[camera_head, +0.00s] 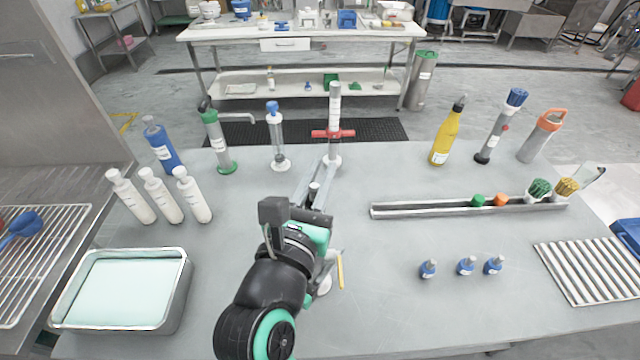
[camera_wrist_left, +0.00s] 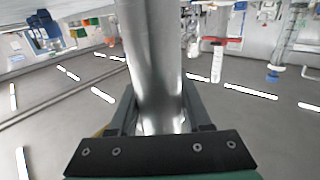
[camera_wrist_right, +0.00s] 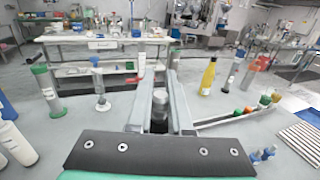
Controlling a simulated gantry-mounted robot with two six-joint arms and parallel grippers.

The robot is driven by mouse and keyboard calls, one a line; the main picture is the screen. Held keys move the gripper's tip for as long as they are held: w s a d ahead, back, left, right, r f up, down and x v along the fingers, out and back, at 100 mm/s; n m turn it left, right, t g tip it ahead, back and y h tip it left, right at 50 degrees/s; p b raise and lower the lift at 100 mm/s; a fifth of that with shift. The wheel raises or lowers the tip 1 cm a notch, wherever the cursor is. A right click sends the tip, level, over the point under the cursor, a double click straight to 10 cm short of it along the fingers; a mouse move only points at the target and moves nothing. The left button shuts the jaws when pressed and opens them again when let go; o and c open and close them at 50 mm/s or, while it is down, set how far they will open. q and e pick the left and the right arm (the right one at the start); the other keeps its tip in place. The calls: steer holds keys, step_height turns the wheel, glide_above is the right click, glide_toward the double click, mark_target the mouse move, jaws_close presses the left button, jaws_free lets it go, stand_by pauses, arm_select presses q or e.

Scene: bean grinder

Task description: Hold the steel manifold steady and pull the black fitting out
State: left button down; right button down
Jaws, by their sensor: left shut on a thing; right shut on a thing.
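The steel manifold (camera_wrist_left: 150,50) is a shiny grey tube that fills the middle of the left wrist view. My left gripper (camera_wrist_left: 158,108) is shut on it, one finger on each side. In the head view that grip is mostly hidden behind my arm. My right gripper (camera_wrist_right: 160,95) is shut on the black fitting (camera_wrist_right: 159,116), a short dark cylinder with a grey top, between its long grey fingers. The fitting also shows between the fingers in the head view (camera_head: 313,189). Whether the fitting is still seated in the manifold is hidden.
A tube with a red collar (camera_head: 334,134) stands just beyond the right fingers. A clear cylinder (camera_head: 276,140) and white bottles (camera_head: 160,194) stand to the left. The table's front middle right is clear.

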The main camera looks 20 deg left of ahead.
arm_select(q)
steer(key=shift+c, duration=1.4)
jaws_free()
steer(key=v, duration=1.2)
